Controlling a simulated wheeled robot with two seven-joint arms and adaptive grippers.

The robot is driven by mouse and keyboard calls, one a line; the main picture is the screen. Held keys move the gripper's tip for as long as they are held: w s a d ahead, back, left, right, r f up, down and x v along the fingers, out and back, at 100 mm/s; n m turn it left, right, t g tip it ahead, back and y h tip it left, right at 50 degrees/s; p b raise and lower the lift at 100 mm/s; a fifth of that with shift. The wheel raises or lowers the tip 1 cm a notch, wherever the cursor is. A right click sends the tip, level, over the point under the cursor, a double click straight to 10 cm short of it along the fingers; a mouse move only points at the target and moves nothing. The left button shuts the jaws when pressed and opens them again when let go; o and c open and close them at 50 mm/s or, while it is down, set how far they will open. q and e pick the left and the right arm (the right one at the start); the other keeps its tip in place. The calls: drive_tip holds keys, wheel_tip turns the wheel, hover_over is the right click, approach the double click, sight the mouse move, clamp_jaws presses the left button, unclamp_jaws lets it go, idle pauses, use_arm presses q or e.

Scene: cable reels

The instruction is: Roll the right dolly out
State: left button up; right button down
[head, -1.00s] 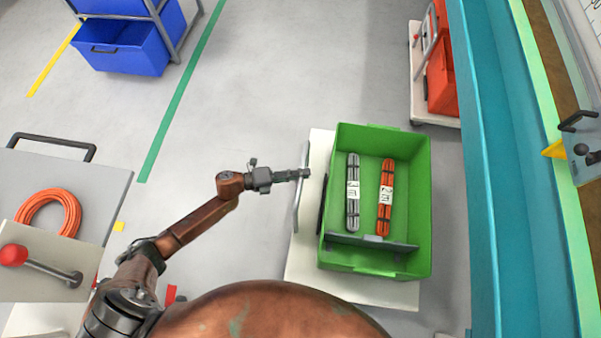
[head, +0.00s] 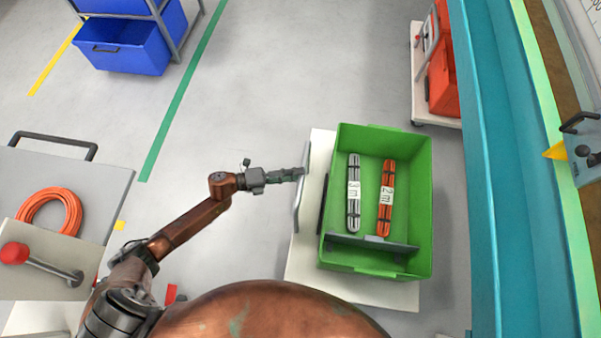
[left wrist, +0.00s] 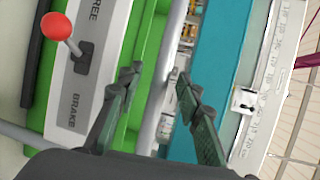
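The right dolly (head: 312,262) is a pale platform carrying a green bin (head: 425,200). Its grey upright handle (head: 301,190) stands on its left side. My left gripper (head: 300,172) is at this handle. In the left wrist view, the fingers (left wrist: 158,85) are spread, with the grey handle bar (left wrist: 166,70) running between them; I cannot tell whether they touch it. That view also shows a red-knobbed brake lever (left wrist: 57,27) on a panel marked FREE and BRAKE, its knob leaning up-left. My right gripper is not in view.
The bin holds a grey cable bundle (head: 353,195) and an orange one (head: 386,198). A teal bench edge (head: 490,200) runs along the right. A red-loaded cart (head: 418,80) stands behind. Another dolly (head: 90,175) with an orange coil is at left. Open floor (head: 270,90) lies between.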

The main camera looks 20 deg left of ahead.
use_arm(q)
drive_tip(key=v, duration=0.5)
drive_tip(key=shift+s+a+r, duration=0.1)
idle(0.4)
